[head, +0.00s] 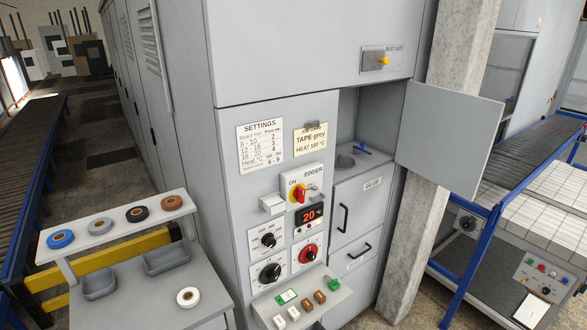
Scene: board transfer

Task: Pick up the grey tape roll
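A pale grey tape roll (101,225) lies flat on the raised shelf (120,224) at the lower left. It is second from the left, between a blue roll (60,239) and a black roll (137,214). A brown roll (172,202) is at the shelf's right end. A separate whitish roll (188,297) lies alone on the lower table top (150,303). Neither of my grippers is in view.
Two grey bins (166,259) (98,284) sit under the shelf. The grey machine (270,200) stands close on the right, with knobs, a small ledge of blocks (302,309) and a door (449,139) standing open. A card (311,139) reads "TAPE grey".

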